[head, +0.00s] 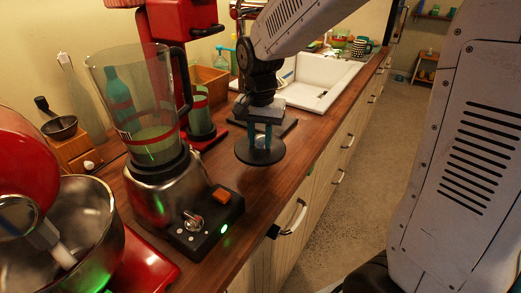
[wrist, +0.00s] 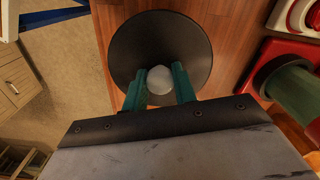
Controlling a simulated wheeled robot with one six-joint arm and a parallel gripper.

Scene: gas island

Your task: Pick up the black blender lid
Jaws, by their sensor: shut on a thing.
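The black blender lid (head: 260,152) is a dark round disc in the head view, at the counter's right side behind the blender. My gripper (head: 262,138) points down with its teal fingers on the lid. In the wrist view the lid (wrist: 160,38) shows as a dark disc with a pale round knob (wrist: 160,80). My gripper (wrist: 160,85) is shut on that knob, one finger on each side. I cannot tell whether the lid touches the counter. The blender (head: 150,120) stands to the left with its clear jug open at the top.
A red stand mixer with a steel bowl (head: 75,225) is at the front left. A green cup (head: 200,110) in a red machine stands left of the lid. A white sink (head: 320,80) lies behind. The wooden counter (head: 285,170) is clear near its right edge.

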